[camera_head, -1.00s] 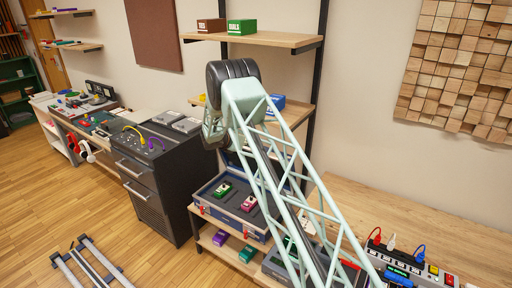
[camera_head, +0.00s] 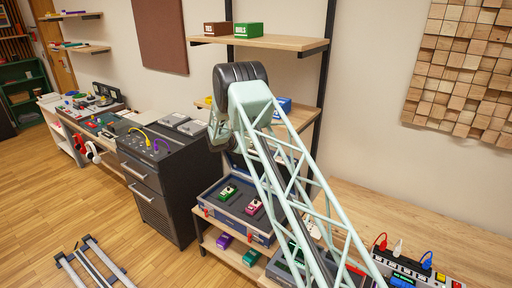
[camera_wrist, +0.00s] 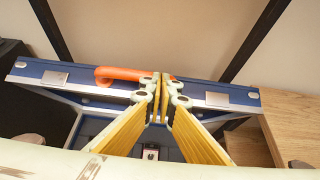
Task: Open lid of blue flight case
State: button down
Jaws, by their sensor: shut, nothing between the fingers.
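The blue flight case (camera_head: 222,216) stands on a wooden stand with its inside showing. A green pedal (camera_head: 228,191) and a pink pedal (camera_head: 253,206) lie in it. Its blue lid (camera_wrist: 215,90) stands raised at the back, mostly hidden by my arm in the head view. In the wrist view the lid's edge runs across the picture, with silver latch plates and an orange handle (camera_wrist: 118,74). My gripper (camera_wrist: 160,80) is shut and empty, its fingertips over the lid edge at the right end of the handle. Whether they touch is unclear. The head view hides the gripper.
Wooden shelves with a brown box (camera_head: 217,28) and a green box (camera_head: 248,30) stand above the case. A dark drawer cabinet (camera_head: 160,190) is close on the left. A wooden bench with a power strip (camera_head: 415,270) is on the right.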

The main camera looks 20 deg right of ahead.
jog(key=b+v, duration=0.1)
jog(key=v, duration=1.1)
jog(key=shift+s+a+f+b, duration=0.2)
jog(key=shift+a+b, duration=0.1)
